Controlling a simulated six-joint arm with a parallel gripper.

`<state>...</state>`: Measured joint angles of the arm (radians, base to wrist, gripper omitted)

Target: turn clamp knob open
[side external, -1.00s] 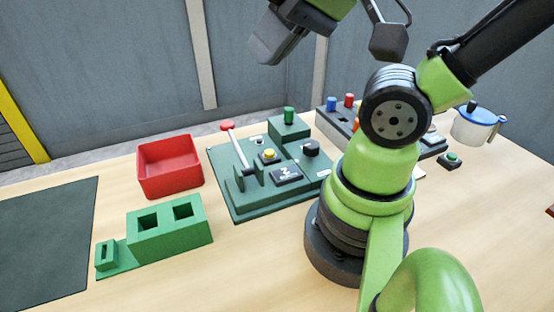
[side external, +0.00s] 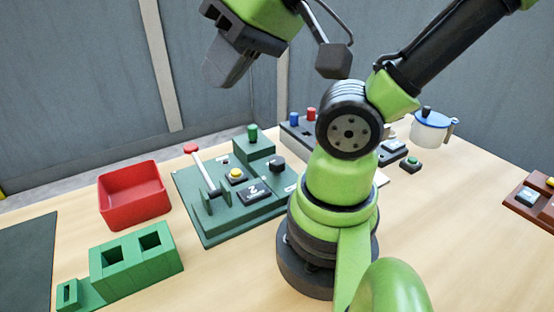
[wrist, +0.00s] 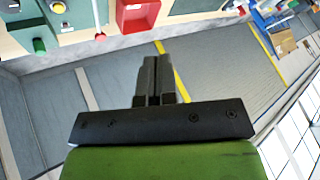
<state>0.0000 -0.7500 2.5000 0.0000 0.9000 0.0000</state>
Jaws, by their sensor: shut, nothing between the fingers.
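The green fixture board (side external: 208,232) stands on the table left of my arm's base. It carries a black knob (side external: 277,163), a yellow button (side external: 236,175), a lever with a red ball end (side external: 191,149) and a green upright cylinder (side external: 252,133) on a raised block. I cannot tell for certain which of these is the clamp knob. My gripper (side external: 216,78) hangs in the air above and behind the board, tilted, touching nothing. In the wrist view my gripper's fingers (wrist: 155,75) are together and empty. The red ball (wrist: 100,36) also shows there, near the top.
A red bin (side external: 134,197) and a green block with square holes (side external: 137,257) stand left of the board. A box with coloured pegs (side external: 296,128), a blue-lidded jug (side external: 432,128) and a small green button box (side external: 410,164) stand behind and right.

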